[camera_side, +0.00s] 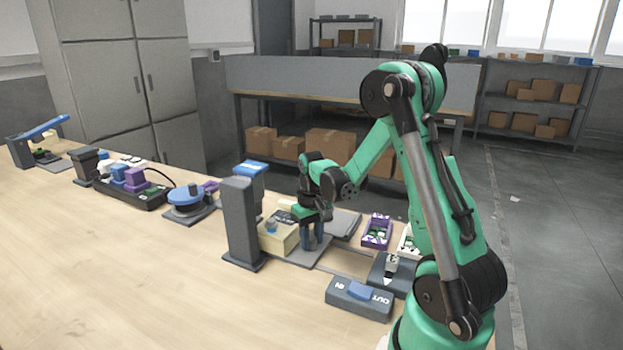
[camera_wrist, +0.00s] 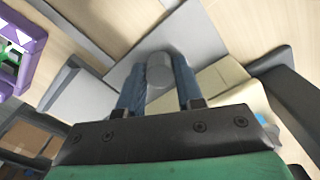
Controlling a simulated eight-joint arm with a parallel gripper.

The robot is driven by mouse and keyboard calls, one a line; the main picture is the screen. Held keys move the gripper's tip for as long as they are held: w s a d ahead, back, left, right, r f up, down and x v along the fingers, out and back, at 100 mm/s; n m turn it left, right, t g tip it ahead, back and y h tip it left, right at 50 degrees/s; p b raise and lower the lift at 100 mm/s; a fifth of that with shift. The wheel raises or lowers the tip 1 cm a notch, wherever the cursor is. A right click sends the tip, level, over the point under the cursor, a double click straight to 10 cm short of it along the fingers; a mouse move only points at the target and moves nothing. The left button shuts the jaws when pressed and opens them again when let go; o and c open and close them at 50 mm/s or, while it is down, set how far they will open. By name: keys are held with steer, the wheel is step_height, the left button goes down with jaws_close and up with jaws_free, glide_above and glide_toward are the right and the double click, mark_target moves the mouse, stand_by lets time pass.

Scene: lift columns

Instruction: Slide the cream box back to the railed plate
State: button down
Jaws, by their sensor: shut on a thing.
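In the wrist view the cream box (camera_wrist: 240,97) is right of the fingers. My gripper (camera_side: 313,237) points down beside the box, its blue fingers low over a flat grey plate (camera_side: 303,257). In the wrist view my gripper (camera_wrist: 159,85) is shut on a grey round-topped post (camera_wrist: 158,68). Whether the post joins the box is hidden. I cannot tell for sure which grey plate is the railed one.
The dark grey column (camera_side: 240,222) with a blue-topped head stands close left of the box. Another grey plate (camera_side: 346,223) lies behind my gripper. A purple tray (camera_side: 377,232) and an IN/OUT switch box (camera_side: 359,297) are to the right. The front left tabletop is clear.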

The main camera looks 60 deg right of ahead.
steer(key=shift+s, duration=4.4)
steer(key=c, duration=0.6)
jaws_free()
step_height(320, 180, up, 6)
steer(key=w+a+r+n+t, duration=0.3)
steer(key=w+a, duration=0.1)
steer(key=a, duration=0.6)
steer(key=w+a+r+n+t, duration=0.3)
steer(key=w+a+t, duration=0.1)
steer(key=a, duration=0.6)
steer(key=shift+w, duration=0.15)
